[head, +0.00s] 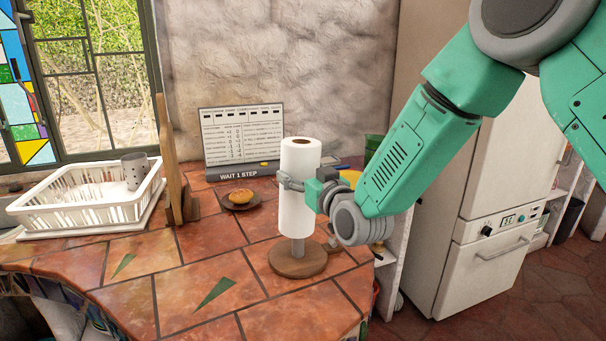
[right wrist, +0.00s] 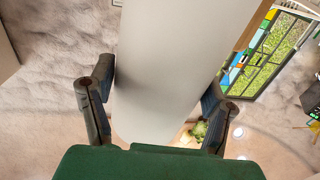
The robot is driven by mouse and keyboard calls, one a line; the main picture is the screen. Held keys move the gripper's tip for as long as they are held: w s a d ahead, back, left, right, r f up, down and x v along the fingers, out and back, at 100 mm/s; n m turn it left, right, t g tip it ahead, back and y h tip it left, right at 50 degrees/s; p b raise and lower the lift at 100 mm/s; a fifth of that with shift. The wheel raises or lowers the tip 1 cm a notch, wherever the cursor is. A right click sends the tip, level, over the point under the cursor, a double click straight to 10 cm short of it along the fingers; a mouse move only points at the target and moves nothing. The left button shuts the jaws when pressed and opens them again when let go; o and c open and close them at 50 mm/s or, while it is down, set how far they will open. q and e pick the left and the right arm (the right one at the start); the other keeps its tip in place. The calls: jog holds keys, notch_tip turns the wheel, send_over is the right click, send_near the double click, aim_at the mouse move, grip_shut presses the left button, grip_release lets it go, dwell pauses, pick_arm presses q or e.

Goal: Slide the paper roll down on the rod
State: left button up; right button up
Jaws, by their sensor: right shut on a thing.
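The white paper roll (head: 298,215) stands upright above a round wooden base (head: 297,258) on the tiled counter. In the right wrist view the paper roll (right wrist: 175,65) fills the space between the two dark fingers (right wrist: 158,105). My left gripper is not in view.
A plate with a bun (head: 241,198) sits left of the roll. A sign board (head: 243,140) stands behind. A white dish rack (head: 88,196) and a wooden board (head: 167,165) are at the left. The counter's front is clear. A white fridge (head: 490,225) stands at the right.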

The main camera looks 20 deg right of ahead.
jog(key=shift+a+f+b, duration=0.15)
jog(key=shift+f+b, duration=0.55)
jog(key=shift+f, duration=0.5)
jog(key=o, duration=1.7)
jog(key=shift+s, duration=0.1)
jog(key=s+d, duration=0.1)
jog(key=s, duration=1)
jog(key=shift+s+d, duration=0.35)
jog(key=shift+d, duration=0.05)
